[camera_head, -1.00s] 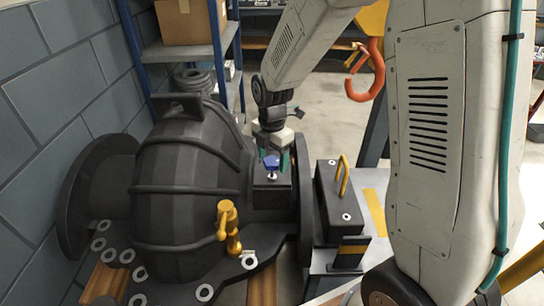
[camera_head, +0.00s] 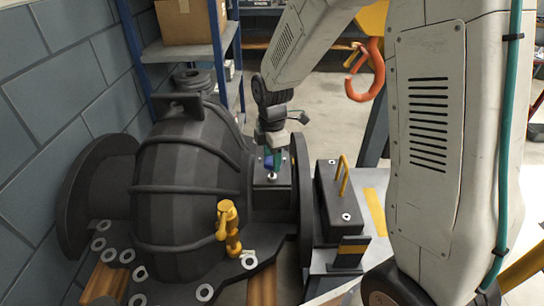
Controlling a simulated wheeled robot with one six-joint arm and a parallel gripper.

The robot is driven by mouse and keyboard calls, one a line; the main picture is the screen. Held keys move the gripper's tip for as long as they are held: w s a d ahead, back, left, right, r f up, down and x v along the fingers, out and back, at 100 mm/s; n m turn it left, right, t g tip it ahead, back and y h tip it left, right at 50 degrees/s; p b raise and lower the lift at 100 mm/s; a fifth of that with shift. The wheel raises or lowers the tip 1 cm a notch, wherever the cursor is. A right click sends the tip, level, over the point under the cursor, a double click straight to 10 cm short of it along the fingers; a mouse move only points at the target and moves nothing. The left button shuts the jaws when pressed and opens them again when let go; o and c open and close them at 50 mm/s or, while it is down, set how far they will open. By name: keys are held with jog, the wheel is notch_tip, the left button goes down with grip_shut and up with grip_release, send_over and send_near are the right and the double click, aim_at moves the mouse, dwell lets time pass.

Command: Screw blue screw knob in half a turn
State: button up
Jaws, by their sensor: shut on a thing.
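The blue screw knob (camera_head: 269,160) sits on top of a small dark block on the right part of the black casing (camera_head: 185,190). Only part of the knob shows between the fingers. My gripper (camera_head: 273,161) reaches down from above, shut on the knob, with a green finger (camera_head: 278,160) at its right side. A pale round screw part (camera_head: 271,176) shows on the block just below the knob. The knob's thread is hidden.
A yellow valve (camera_head: 228,228) stands at the casing's front. A dark box with a yellow handle (camera_head: 342,178) is close on the right. A round flange (camera_head: 301,200) rises beside the block. Blue shelving (camera_head: 228,60) stands behind.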

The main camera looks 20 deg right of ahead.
jog(key=m, duration=0.4)
jog(key=shift+m, duration=0.3)
jog(key=m, duration=0.3)
jog(key=shift+m, duration=0.3)
jog(key=m, duration=0.4)
jog(key=shift+m, duration=0.3)
jog(key=m, duration=0.3)
jog(key=shift+w+m, duration=0.1)
jog(key=shift+m, duration=0.2)
jog(key=m, duration=1)
jog(key=shift+m, duration=0.4)
jog(key=shift+r+m, duration=0.1)
jog(key=shift+m, duration=1.8)
